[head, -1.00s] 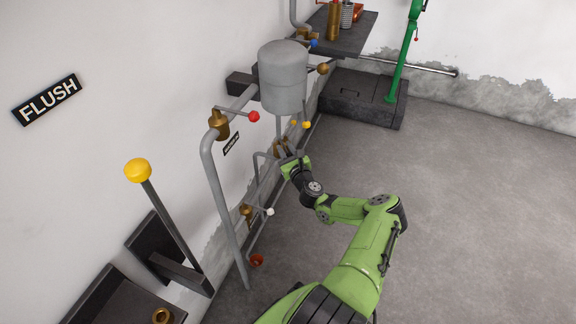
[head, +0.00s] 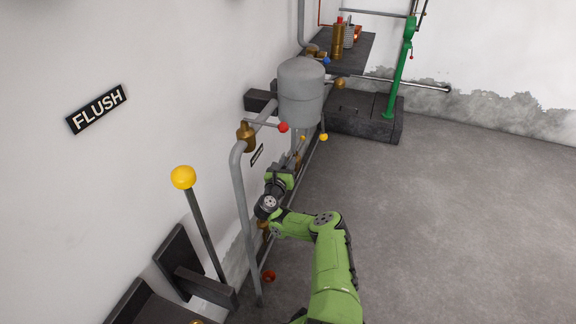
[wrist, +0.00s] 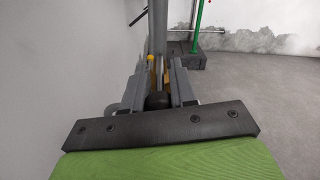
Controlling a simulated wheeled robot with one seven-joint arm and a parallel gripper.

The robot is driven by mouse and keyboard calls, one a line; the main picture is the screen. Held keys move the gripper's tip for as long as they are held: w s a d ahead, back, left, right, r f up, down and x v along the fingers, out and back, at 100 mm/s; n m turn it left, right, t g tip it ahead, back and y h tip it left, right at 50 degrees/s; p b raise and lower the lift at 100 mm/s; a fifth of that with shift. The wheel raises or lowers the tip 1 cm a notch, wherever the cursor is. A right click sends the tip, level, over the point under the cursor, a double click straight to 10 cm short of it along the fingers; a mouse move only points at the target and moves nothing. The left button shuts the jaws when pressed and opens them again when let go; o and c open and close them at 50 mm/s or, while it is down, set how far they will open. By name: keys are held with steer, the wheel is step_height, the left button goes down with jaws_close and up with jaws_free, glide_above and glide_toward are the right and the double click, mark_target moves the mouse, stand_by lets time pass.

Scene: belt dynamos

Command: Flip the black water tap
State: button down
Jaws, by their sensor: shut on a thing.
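The black water tap's round black knob (wrist: 157,100) shows in the wrist view, low between the two fingers of my gripper (wrist: 158,82). The fingers are closed on it from both sides. Brass fittings and a grey pipe stand just beyond the fingertips. In the head view my gripper (head: 284,171) is beside the wall pipework, below the grey tank. The black knob is hidden there behind my gripper and wrist.
The grey tank (head: 301,92) hangs above my gripper. A red-knobbed tap (head: 282,127) and a yellow-knobbed tap (head: 323,137) are close by. A yellow-topped lever (head: 184,178) stands at left. The green stand (head: 400,70) is farther back. The floor (head: 450,215) at right is clear.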

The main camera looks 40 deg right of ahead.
steer(key=shift+w+r+m+g, duration=0.1)
steer(key=shift+w+m+g, duration=0.05)
steer(key=shift+m+g, duration=0.2)
steer(key=c, duration=0.9)
jaws_free()
step_height(320, 180, up, 10)
steer(key=p, duration=0.4)
steer(key=shift+f, duration=0.2)
